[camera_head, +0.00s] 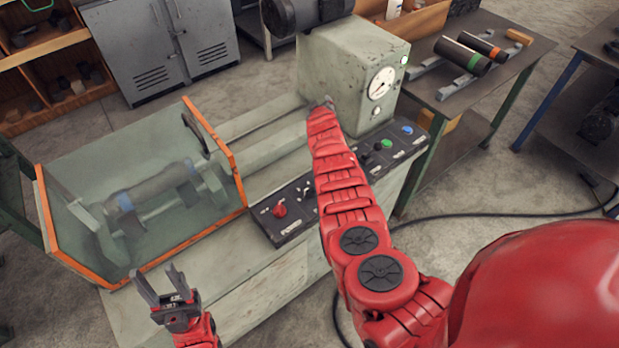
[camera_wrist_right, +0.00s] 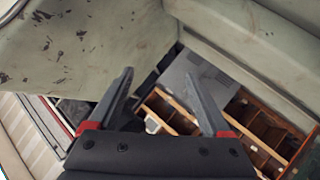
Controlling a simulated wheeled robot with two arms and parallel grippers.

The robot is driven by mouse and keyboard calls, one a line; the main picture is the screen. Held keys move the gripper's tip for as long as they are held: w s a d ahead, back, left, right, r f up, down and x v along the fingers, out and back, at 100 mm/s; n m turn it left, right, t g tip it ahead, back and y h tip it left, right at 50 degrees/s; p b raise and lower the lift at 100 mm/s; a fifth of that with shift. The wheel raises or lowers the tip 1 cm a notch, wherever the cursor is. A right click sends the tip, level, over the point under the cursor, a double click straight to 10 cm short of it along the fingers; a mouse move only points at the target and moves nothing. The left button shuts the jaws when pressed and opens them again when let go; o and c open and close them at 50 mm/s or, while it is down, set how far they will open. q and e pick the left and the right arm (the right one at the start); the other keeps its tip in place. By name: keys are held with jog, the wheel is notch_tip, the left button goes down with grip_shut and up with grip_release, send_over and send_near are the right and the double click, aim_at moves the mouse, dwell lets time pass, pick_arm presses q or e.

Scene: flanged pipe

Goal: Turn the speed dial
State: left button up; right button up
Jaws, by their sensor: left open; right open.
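A control panel (camera_head: 345,180) runs along the front of the grey machine. It carries a red knob (camera_head: 280,211), a green button (camera_head: 386,144), a blue button (camera_head: 407,129) and small dark controls. A round white gauge (camera_head: 381,83) is on the headstock above. I cannot tell which one is the speed dial. My right arm crosses the panel and hides its middle. My right gripper (camera_head: 328,101) is by the headstock's lower left; in the wrist view (camera_wrist_right: 158,74) it is open and empty. My left gripper (camera_head: 155,272) is open and empty near the guard's front edge.
A clear guard with an orange frame (camera_head: 240,170) covers a flanged pipe (camera_head: 155,187) at left. Grey cabinets (camera_head: 160,50) stand behind. A side table (camera_head: 450,105) at right holds dark cylinders (camera_head: 462,56). A cable lies on the floor at right.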

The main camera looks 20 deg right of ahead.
jog(key=s+r+m+g+p, duration=0.1)
jog(key=s+r+g+p, duration=0.1)
jog(key=s+g, duration=0.3)
notch_tip(320, 180, up, 4)
jog(key=g+y+p, duration=0.2)
jog(key=g+y, duration=0.2)
jog(key=g, duration=0.3)
send_over(310, 187)
notch_tip(310, 187, down, 16)
jog(key=shift+d+f+b, duration=0.15)
jog(key=shift+b, duration=0.95)
jog(key=shift+f, duration=0.55)
grip_shut()
